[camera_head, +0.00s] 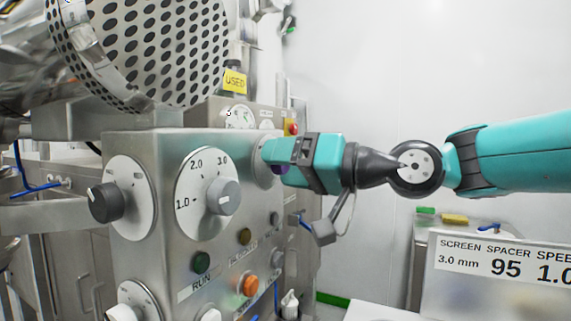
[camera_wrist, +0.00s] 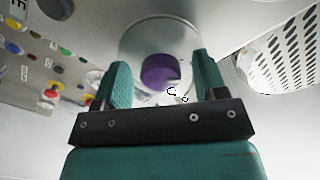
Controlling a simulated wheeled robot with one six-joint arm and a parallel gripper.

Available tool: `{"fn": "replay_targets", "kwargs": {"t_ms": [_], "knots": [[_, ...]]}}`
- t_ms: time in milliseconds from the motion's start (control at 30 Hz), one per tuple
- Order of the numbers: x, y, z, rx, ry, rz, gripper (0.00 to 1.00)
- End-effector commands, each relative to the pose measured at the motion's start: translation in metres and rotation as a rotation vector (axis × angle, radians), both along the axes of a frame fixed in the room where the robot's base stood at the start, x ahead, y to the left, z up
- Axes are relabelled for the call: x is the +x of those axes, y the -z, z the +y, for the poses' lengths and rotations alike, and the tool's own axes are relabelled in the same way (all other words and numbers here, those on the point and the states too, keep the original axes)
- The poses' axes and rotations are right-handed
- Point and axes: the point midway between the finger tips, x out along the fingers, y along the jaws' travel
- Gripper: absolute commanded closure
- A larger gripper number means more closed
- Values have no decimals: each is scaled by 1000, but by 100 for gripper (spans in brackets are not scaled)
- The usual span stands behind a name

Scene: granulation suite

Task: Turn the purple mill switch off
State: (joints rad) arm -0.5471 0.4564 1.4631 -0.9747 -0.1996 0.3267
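The purple mill switch (camera_wrist: 160,71) is a round knob on a pale round plate (camera_wrist: 130,40) in the wrist view. My gripper (camera_wrist: 162,68) is open, with one teal finger on each side of the knob and a visible gap on both sides. In the head view, the purple knob (camera_head: 281,169) shows only as a small patch, mostly hidden behind my gripper (camera_head: 272,155) at the right side of the steel control panel. I cannot read the small dark marks on the plate or tell the knob's setting.
The steel panel (camera_head: 140,250) carries a grey-knob dial (camera_head: 223,197), a black-knob dial (camera_head: 105,203), a green button (camera_head: 201,262) and an orange button (camera_head: 248,285). A perforated drum (camera_head: 140,50) hangs above. A sign (camera_head: 500,262) stands at lower right.

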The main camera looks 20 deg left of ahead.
Motion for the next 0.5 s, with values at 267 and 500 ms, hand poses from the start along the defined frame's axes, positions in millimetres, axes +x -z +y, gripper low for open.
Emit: {"fn": "replay_targets", "kwargs": {"t_ms": [267, 500], "knots": [[0, -1, 0, 1, 1, 0, 34], [0, 1, -18, 2, 4, 0, 34]]}}
